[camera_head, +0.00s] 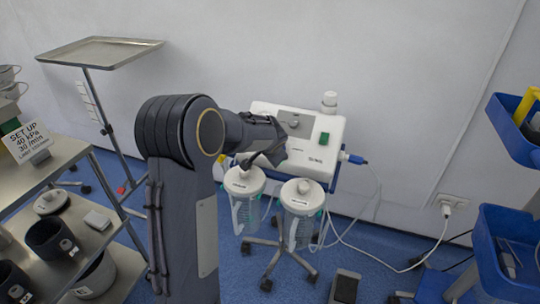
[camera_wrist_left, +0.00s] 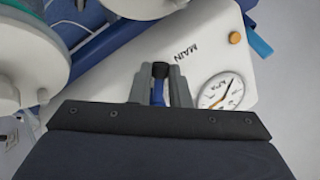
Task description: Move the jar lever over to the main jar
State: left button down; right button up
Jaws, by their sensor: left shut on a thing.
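The jar lever (camera_wrist_left: 158,92), blue with a black tip, stands on the white suction unit and shows between the fingers of my left gripper (camera_wrist_left: 160,85). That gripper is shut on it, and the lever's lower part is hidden. The printed word MAIN is just beyond the tip in the left wrist view. In the head view my left gripper (camera_head: 268,158) is at the front left of the suction unit (camera_head: 312,150), above two white-lidded clear jars, a left one (camera_head: 244,181) and a right one (camera_head: 302,194). I cannot tell which is the main jar. My right gripper is out of view.
A round gauge (camera_wrist_left: 221,91) is close beside the fingers, with an orange knob (camera_wrist_left: 234,38) farther off. A green switch (camera_head: 324,138) is on the unit. Cables run right to a wall socket (camera_head: 447,203). Steel shelves (camera_head: 40,170) stand left, blue bins (camera_head: 510,250) right.

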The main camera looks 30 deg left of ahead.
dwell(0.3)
pick_arm(q)
jog(key=c, duration=1.4)
grip_release()
jog(key=shift+o, duration=0.2)
jog(key=v, duration=0.8)
jog(key=shift+p, duration=0.35)
